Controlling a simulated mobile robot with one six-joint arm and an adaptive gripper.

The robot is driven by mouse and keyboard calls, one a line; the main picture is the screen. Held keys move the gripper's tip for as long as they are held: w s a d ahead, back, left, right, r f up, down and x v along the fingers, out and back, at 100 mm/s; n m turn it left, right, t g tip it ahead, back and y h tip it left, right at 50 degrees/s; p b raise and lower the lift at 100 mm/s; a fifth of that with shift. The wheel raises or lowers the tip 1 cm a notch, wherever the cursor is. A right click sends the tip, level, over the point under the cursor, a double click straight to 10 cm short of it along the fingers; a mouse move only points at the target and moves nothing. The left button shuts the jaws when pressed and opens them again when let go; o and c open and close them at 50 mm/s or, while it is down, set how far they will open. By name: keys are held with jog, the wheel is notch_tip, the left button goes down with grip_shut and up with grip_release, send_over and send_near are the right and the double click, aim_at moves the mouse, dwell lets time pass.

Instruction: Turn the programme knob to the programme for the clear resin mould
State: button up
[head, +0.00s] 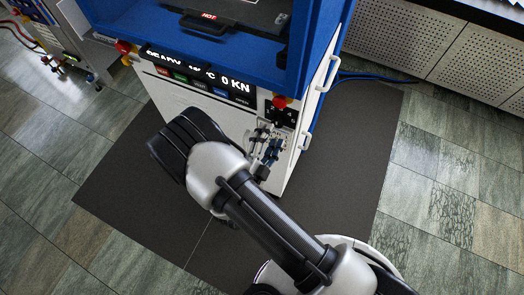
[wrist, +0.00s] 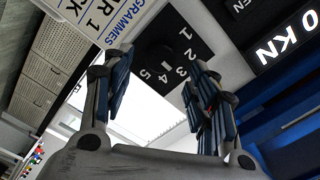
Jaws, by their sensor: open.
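The programme knob (wrist: 158,54) is a dark round knob on a black plate (wrist: 178,32) with white numbers 1 to 5 around one side. Its pointer is too dark to read. A white card (wrist: 97,18) headed "PROGRAMMES" is beside the plate, cut off by the picture edge, so the mould list is not readable. My gripper (wrist: 162,66) is open in the wrist view, its two fingers on either side of the knob's line, apart from it. In the head view my gripper (head: 268,145) is at the press front's right side, below the black control panel (head: 292,117); the knob is not distinguishable there.
The blue and white press (head: 215,105) has a display (head: 205,72) reading 0 KN, coloured buttons below it and red stop buttons (head: 281,101) (head: 123,46). A "HOT" label marks the plate above. White handles (head: 307,140) stick out on its right side. Dark mat (head: 345,150) lies around it.

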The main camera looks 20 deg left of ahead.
jog(key=s, duration=0.7)
jog(key=shift+a, duration=0.25)
